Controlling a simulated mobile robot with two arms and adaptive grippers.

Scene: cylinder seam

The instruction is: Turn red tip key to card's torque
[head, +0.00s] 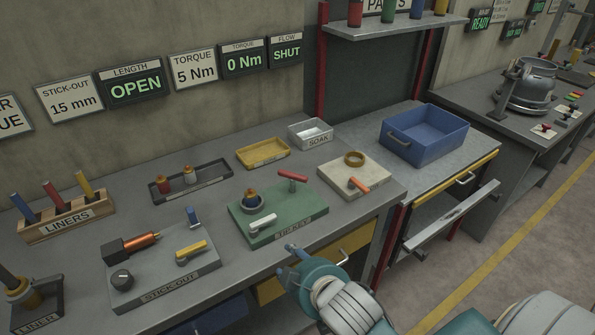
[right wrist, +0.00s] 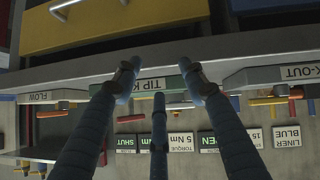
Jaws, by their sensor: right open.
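The red-handled tip key (head: 292,175) stands at the back of the green TIP KEY base (head: 310,208). The torque card (head: 194,68) reads 5 Nm and the torque display (head: 243,60) reads 0 Nm. My right gripper (head: 308,260) is open and empty, in front of the bench edge and apart from the key. In the right wrist view its spread fingers (right wrist: 160,85) show before the upside-down TIP KEY label (right wrist: 152,85). My left gripper is out of view.
The stick-out base (head: 180,287) with a yellow lever lies left of the green base. A beige board (head: 355,180) with a ring lies right. A yellow drawer (head: 347,252) is under the bench edge. A blue bin (head: 425,135) stands on the adjoining bench.

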